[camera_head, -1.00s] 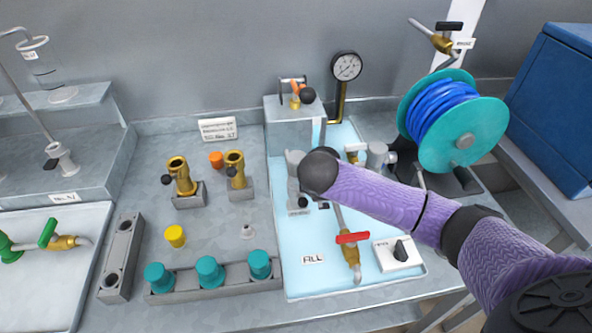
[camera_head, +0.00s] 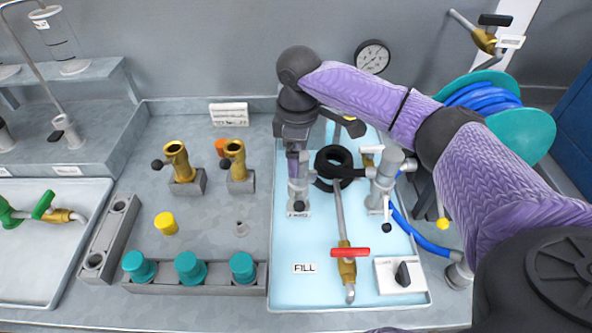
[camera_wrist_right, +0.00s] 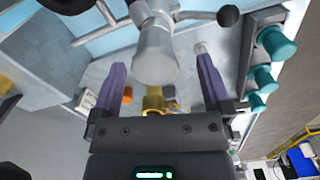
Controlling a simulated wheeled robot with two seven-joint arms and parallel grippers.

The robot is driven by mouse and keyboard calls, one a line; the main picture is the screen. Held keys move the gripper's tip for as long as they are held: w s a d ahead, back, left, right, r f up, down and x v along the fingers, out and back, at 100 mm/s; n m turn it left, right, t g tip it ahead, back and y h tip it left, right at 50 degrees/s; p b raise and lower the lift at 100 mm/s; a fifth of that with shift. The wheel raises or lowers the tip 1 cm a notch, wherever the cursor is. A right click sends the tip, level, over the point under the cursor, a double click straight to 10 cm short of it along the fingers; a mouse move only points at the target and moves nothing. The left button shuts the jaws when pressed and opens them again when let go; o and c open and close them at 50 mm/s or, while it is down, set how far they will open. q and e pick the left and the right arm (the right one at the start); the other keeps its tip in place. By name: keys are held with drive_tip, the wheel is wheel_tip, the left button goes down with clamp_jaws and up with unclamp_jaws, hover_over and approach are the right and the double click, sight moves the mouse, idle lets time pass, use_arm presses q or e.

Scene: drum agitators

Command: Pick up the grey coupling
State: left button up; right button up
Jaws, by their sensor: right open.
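A grey fitting, the likely grey coupling (camera_head: 298,196), stands upright at the left side of the light blue tray (camera_head: 320,288), with a black knob at its foot. My right gripper (camera_head: 294,172) points down over it, purple fingers open, partly covering its top. In the right wrist view the grey cylinder (camera_wrist_right: 155,55) shows between the two open fingers (camera_wrist_right: 162,68), with a gap on each side; I cannot tell whether the fingers reach around it. My left gripper is not in view.
A second grey fitting (camera_head: 384,180) and a black ring (camera_head: 333,162) stand close on the right. A red-handled valve (camera_head: 347,262) lies in front. Brass couplings (camera_head: 180,160) stand on the left. A small grey piece (camera_head: 240,228) and a yellow cap (camera_head: 166,223) lie on the bench.

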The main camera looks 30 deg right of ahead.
drive_tip(key=f, duration=0.2)
drive_tip(key=f+b, duration=0.1)
drive_tip(key=f, duration=0.1)
drive_tip(key=shift+w+d+f, duration=0.15)
drive_tip(key=shift+d+f, duration=0.05)
drive_tip(key=shift+f, duration=0.1)
drive_tip(key=shift+r, duration=0.1)
clamp_jaws()
